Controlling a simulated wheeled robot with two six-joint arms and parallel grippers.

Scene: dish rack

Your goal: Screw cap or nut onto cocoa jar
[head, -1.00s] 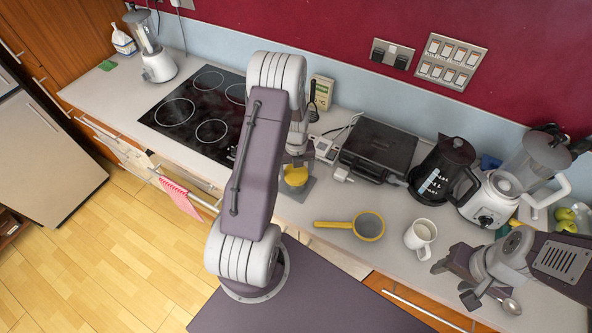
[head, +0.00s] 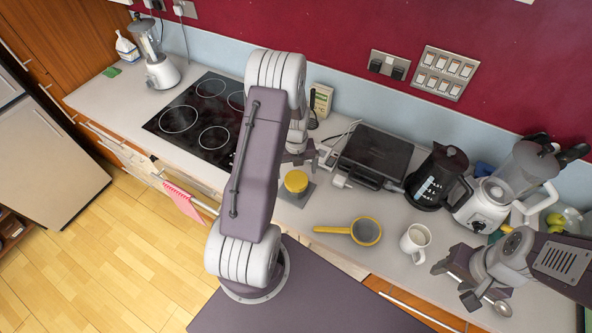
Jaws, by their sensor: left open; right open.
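A round yellow cap (head: 296,180) sits on a small grey square base (head: 305,194) on the counter, right of the hob. Its side shows as a short yellow band; I cannot make out the cocoa jar apart from it or tell whether the cap is threaded on. My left gripper (head: 298,158) is open and empty just behind the cap, apart from it in the picture, partly hidden by my own arm.
A yellow-handled sieve (head: 364,231) and a white mug (head: 415,241) lie right of the cap. A dark grill (head: 375,153), black kettle (head: 437,177) and white blender (head: 487,204) line the back. The black hob (head: 200,118) is left.

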